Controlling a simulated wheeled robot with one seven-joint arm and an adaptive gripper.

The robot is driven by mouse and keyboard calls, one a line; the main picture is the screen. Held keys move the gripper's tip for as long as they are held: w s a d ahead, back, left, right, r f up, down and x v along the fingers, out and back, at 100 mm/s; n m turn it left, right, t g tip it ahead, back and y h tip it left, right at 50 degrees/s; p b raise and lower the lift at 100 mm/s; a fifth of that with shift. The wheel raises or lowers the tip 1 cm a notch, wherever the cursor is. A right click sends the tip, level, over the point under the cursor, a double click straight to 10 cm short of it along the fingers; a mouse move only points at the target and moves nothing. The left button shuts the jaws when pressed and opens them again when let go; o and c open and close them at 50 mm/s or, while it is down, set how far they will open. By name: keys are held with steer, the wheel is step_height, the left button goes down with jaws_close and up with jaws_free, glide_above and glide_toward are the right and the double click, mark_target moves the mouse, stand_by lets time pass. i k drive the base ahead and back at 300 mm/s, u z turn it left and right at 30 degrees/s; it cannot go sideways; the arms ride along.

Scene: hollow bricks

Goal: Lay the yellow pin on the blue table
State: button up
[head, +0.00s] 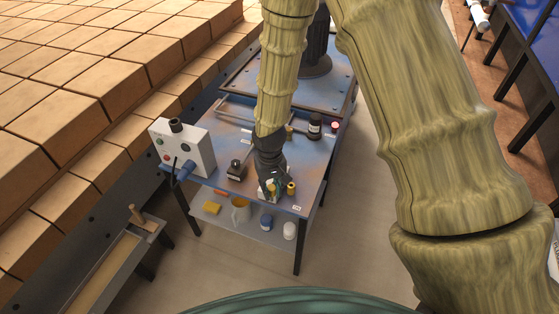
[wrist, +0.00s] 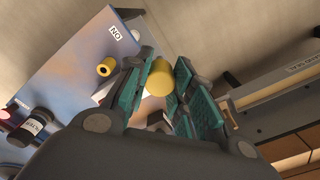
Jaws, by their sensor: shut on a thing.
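My gripper (wrist: 165,85) is shut on a yellow pin (wrist: 160,77), whose round end shows between the teal finger pads in the wrist view. In the head view my gripper (head: 271,188) is low over the near part of a worn blue-grey table (head: 313,170); I cannot tell whether the pin touches the top. The table also shows at the left of the wrist view (wrist: 75,45). A strongly blue table top (head: 540,22) stands apart at the upper right of the head view.
A second yellow piece with a dark hole (head: 291,188) stands right beside my gripper. A dark bottle (head: 315,125), a small black object (head: 236,170) and a grey control box (head: 183,148) stand on the worn table. Stacked bricks (head: 90,60) fill the left.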

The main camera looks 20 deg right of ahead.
mark_target(302, 161)
steer(key=u, duration=0.4)
steer(key=k, duration=0.45)
steer(key=u, duration=0.55)
steer(key=i, duration=0.9)
steer(key=z, duration=1.05)
steer(key=i, duration=0.65)
steer(key=z, duration=0.7)
